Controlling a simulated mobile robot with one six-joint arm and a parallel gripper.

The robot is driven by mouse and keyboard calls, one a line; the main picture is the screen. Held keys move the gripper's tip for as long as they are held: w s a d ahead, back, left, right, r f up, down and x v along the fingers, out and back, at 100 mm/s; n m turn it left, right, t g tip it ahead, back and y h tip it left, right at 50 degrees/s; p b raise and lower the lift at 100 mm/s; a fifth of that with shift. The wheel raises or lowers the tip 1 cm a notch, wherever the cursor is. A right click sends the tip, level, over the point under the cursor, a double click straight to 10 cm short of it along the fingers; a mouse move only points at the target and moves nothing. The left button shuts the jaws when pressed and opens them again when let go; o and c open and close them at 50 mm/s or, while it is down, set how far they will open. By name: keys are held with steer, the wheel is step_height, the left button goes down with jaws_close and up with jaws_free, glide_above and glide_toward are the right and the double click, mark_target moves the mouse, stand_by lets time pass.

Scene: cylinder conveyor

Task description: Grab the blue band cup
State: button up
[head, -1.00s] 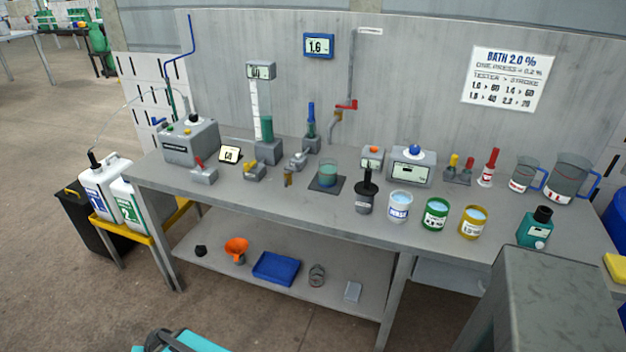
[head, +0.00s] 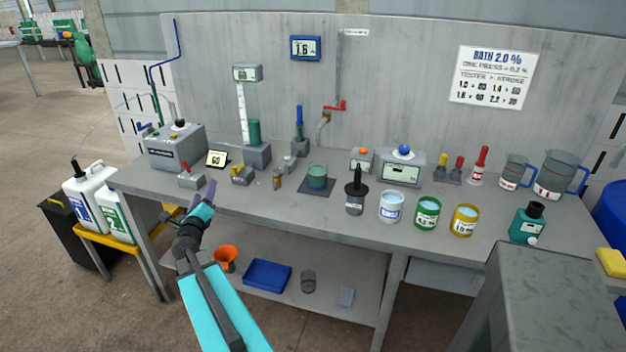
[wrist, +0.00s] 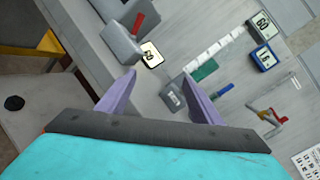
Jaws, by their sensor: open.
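The blue band cup (head: 391,207) is a white cup with blue lettering and pale blue liquid. It stands upright on the bench, right of a dark dropper-topped jar (head: 355,197) and left of a green cup (head: 427,213) and a yellow cup (head: 464,219). My gripper (head: 203,193) is open and empty at the bench's left front, far left of the blue band cup. In the wrist view my gripper's two purple fingers (wrist: 159,76) are spread apart, with nothing between them. The blue band cup does not show in the wrist view.
The bench (head: 300,209) holds a grey lever block (head: 191,181), a small tilted display (head: 216,159), a valve block (head: 242,176) and a beaker (head: 317,177) on a dark mat. Two handled jugs (head: 552,176) stand back right. A teal bottle (head: 526,225) stands at the right front.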

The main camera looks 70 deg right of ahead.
mark_target(310, 170)
steer(key=s+d+r+m+g, duration=0.1)
steer(key=s+d+m+g, duration=0.1)
steer(key=s+m, duration=0.1)
steer(key=s+d+r+m+g+h, duration=0.1)
steer(key=s+d+m+g, duration=0.2)
steer(key=s, duration=0.3)
steer(key=s+d+r+m+g+h, duration=0.1)
steer(key=s+d+m+g, duration=0.2)
steer(key=s+m, duration=0.1)
steer(key=shift+s+d, duration=0.1)
steer(key=shift+s, duration=0.15)
steer(key=s+m+g, duration=0.2)
steer(key=s, duration=0.2)
steer(key=s+d+m+g+y, duration=0.1)
steer(key=s+m+g, duration=0.1)
steer(key=s+m, duration=0.1)
steer(key=s+d+m+g, duration=0.1)
steer(key=s+m+g, duration=0.1)
steer(key=s, duration=0.2)
steer(key=shift+s+d+r+m+y, duration=0.15)
steer(key=shift+s+d+m+y, duration=0.1)
steer(key=shift+s+m+y, duration=0.15)
steer(key=shift+d, duration=0.15)
steer(key=shift+p+x, duration=1)
steer(key=shift+x, duration=2.95)
steer(key=shift+d, duration=0.1)
steer(key=shift+p+x, duration=0.85)
steer(key=shift+x, duration=1.85)
steer(key=shift+r, duration=0.1)
